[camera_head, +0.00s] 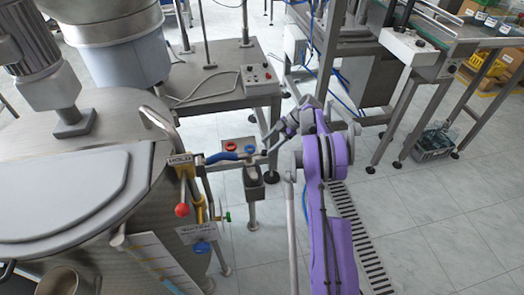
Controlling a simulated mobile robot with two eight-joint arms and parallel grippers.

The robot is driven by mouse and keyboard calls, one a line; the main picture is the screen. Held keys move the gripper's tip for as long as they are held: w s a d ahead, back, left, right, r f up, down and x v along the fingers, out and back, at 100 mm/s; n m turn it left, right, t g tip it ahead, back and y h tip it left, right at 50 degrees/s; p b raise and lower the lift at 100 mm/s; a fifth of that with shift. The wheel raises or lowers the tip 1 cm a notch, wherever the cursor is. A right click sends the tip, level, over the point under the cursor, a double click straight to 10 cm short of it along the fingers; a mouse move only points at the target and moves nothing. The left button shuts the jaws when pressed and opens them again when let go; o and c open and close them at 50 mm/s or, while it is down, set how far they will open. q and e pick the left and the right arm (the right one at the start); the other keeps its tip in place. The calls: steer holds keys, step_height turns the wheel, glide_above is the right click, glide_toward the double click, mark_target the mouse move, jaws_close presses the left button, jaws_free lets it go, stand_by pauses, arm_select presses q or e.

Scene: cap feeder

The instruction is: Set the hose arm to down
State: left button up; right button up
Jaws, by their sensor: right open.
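My right gripper (268,143), on the purple arm, is open at the lever's right end. I cannot tell whether its fingers touch the lever or stand around it. My left gripper is not in view.
A red ball knob (182,210) and a blue valve handle (201,247) sit below the bracket. A metal table (225,75) stands behind.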

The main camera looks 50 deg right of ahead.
steer(key=v, duration=0.4)
stand_by(0.6)
